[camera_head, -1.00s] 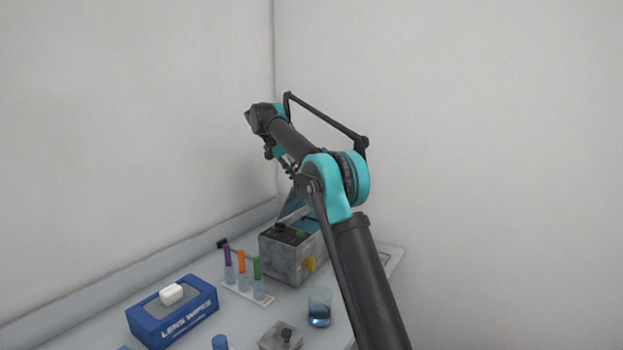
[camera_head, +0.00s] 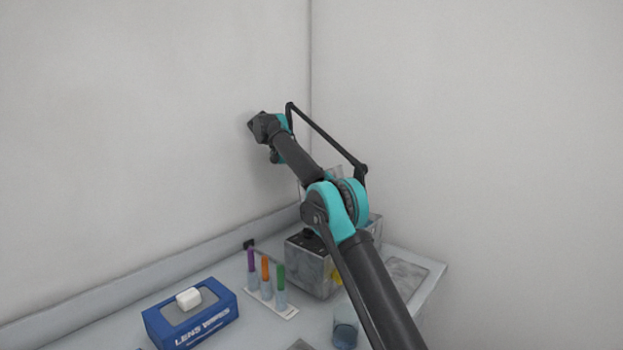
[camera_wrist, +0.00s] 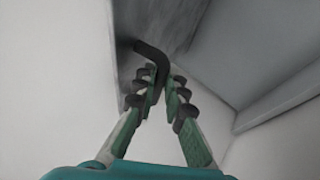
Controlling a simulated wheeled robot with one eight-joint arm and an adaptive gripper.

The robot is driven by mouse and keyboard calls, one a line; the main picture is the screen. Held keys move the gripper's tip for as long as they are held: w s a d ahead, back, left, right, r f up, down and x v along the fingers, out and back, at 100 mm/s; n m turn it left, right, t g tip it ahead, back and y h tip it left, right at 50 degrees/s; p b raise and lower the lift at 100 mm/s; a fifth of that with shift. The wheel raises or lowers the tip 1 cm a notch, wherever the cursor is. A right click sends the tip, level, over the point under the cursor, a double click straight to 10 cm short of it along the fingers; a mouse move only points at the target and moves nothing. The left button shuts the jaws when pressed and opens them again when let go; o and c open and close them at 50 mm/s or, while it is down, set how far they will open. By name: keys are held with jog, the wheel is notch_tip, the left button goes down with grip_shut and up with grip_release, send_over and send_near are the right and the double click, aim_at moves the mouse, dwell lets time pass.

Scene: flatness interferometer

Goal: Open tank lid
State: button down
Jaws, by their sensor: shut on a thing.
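The tank (camera_head: 312,266) is a grey metal box on the bench, partly hidden behind my arm in the head view. A thin pale panel (camera_head: 309,184), seemingly its lid, stands raised above it, mostly hidden by my arm. In the wrist view a grey panel (camera_wrist: 178,22) fills the top, with a dark bent handle (camera_wrist: 152,50) on it. My gripper (camera_wrist: 160,84) has its green fingers closed around the lower end of this handle. In the head view the fingers are hidden behind my arm.
A rack with purple, orange and green-capped tubes (camera_head: 266,274) stands left of the tank. A blue lens wipes box (camera_head: 206,328) is at the front left. A beaker of blue liquid (camera_head: 345,328) stands in front of the tank. Walls (camera_head: 311,90) meet behind the bench.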

jog(key=shift+w, duration=0.1)
dwell(0.3)
jog(key=c, duration=1.6)
grip_release()
jog(key=shift+o, duration=0.2)
jog(key=shift+d, duration=0.1)
